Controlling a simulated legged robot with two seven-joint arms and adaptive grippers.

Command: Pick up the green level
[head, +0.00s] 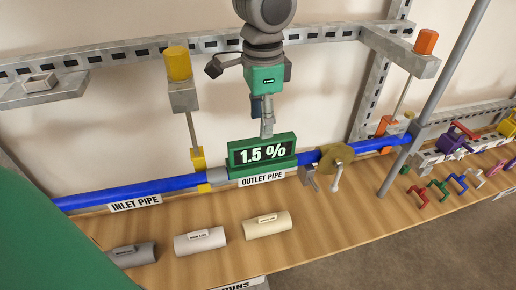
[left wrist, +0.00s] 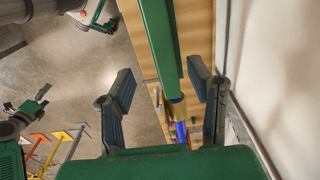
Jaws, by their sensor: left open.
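The green level (head: 262,152) sits on the blue pipe, and its display reads 1.5 %. My left gripper (head: 263,118) hangs above it, pointing down, with its fingertips near the level's top. In the left wrist view the level shows as a long green bar (left wrist: 162,42), lying between the two open fingers of my left gripper (left wrist: 163,88). There is a gap on each side. I cannot tell the exact height left between fingers and level. My right gripper is not in view.
The blue pipe (head: 130,192) runs along a wooden bench (head: 190,218). A yellow-topped post (head: 179,65) stands left of the level, and a brass-coloured clamp (head: 335,160) sits to its right. Grey and cream pipe pieces (head: 267,224) lie in front. A grey pole (head: 430,105) rises at right.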

